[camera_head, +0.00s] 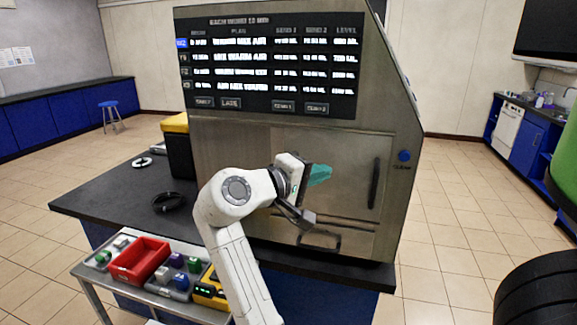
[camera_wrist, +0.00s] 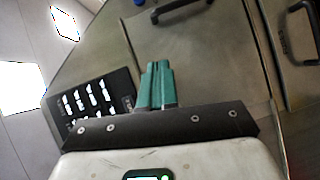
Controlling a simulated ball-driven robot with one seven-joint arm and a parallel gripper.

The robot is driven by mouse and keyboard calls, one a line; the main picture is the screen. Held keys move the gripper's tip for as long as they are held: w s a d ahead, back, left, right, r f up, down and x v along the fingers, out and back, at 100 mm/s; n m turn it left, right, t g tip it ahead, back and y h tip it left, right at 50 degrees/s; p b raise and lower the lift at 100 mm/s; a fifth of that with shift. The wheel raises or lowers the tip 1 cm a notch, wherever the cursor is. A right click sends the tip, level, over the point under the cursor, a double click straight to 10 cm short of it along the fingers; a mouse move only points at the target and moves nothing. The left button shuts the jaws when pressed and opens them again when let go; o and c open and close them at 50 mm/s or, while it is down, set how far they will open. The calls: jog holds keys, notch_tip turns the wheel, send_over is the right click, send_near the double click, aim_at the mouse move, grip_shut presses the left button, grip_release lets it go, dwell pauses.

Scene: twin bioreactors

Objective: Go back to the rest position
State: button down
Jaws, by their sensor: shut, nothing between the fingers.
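My gripper (camera_head: 320,174) is raised in front of the steel machine (camera_head: 232,150), left of its door handle. Its teal fingers also show in the wrist view (camera_wrist: 156,84), close together and with nothing between them. The machine has a dark screen (camera_head: 270,62) with rows of white text, and a closed front panel with a vertical handle (camera_head: 374,184). My white arm reaches up from the lower middle of the head view and hides part of the machine's lower front.
The machine stands on a dark-topped bench (camera_head: 110,192). In front is a cart with a red bin (camera_head: 140,260) and several small colored blocks. A black ring (camera_head: 167,202) and a yellow-topped black box (camera_head: 178,150) are on the bench.

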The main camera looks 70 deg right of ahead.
jog(key=w+a+f+n+t+y, duration=0.1)
jog(key=a+f+n+t+y, duration=0.15)
jog(key=f, duration=0.55)
jog(key=w+a+f+n+t+y, duration=0.1)
jog(key=a+f+t, duration=0.2)
jog(key=f, duration=0.5)
jog(key=w+a+f+n+t+y, duration=0.2)
jog(key=a+f+t, duration=0.1)
jog(key=f, duration=0.6)
jog(key=s+a+f+y, duration=0.4)
jog(key=a+f, duration=0.3)
jog(key=a, duration=0.2)
jog(key=s+a+f+n+y, duration=0.1)
jog(key=s+a+f+y, duration=0.3)
jog(key=a+f, duration=0.3)
jog(key=s+a, duration=0.1)
jog(key=a, duration=0.2)
jog(key=shift+s+a+f+y, duration=0.15)
jog(key=shift+a+f+y, duration=0.05)
jog(key=shift+f+y, duration=0.2)
